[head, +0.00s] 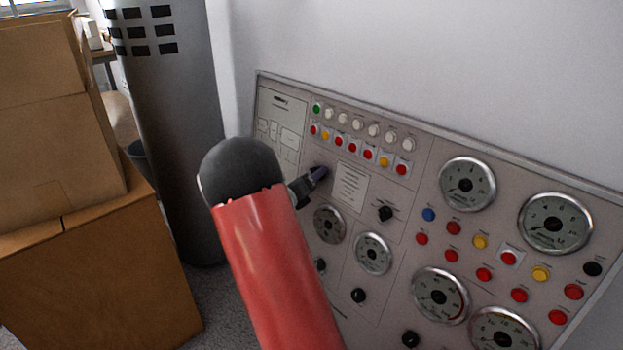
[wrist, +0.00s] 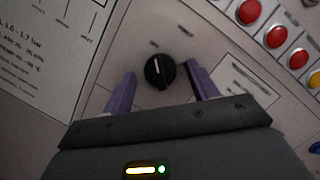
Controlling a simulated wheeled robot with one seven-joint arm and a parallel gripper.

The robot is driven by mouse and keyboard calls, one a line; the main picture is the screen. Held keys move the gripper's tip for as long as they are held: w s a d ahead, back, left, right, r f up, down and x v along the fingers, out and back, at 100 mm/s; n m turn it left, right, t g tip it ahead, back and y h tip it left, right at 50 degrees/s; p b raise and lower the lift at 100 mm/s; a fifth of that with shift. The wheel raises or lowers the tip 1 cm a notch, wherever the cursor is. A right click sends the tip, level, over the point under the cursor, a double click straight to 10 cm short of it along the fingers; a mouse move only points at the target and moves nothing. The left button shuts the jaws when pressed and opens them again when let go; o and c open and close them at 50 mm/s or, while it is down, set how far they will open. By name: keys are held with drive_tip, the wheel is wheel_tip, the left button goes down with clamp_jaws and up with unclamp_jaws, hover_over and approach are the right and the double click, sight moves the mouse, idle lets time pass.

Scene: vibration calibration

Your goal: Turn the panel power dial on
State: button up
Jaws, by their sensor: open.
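The control panel (head: 405,145) leans against the wall in the head view. In the wrist view, a round black dial (wrist: 160,71) with a white pointer line, close to upright in the picture, sits between the two purple fingertips. My gripper (wrist: 162,76) is open, one finger on each side of the dial, with gaps showing. Small labels around the dial are too blurred to read. I cannot tell how far the fingertips are from the panel.
The panel carries gauges (head: 467,184), coloured buttons (head: 480,241) and another black knob (head: 358,295). Red and yellow buttons (wrist: 273,37) lie right of the dial in the wrist view. Cardboard boxes (head: 85,265) and a grey cylinder (head: 172,100) stand at the left.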

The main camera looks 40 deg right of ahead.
drive_tip(key=c, duration=1)
drive_tip(key=shift+f+m, duration=0.1)
drive_tip(key=shift+m, duration=0.2)
drive_tip(key=m+g+b, duration=0.2)
drive_tip(key=m+b, duration=0.1)
drive_tip(key=m, duration=0.4)
drive_tip(key=m+g+b, duration=0.2)
drive_tip(key=m+b, duration=0.2)
drive_tip(key=m, duration=0.3)
drive_tip(key=w+m+g+b, duration=0.1)
drive_tip(key=m+g+b, duration=0.1)
drive_tip(key=m, duration=0.5)
drive_tip(key=shift+a+g+h+b, duration=0.1)
drive_tip(key=shift+g+h+b, duration=0.25)
drive_tip(key=shift+b, duration=0.5)
drive_tip(key=shift+w+m+g, duration=0.1)
drive_tip(key=shift+m+g, duration=0.15)
drive_tip(key=shift+m, duration=0.15)
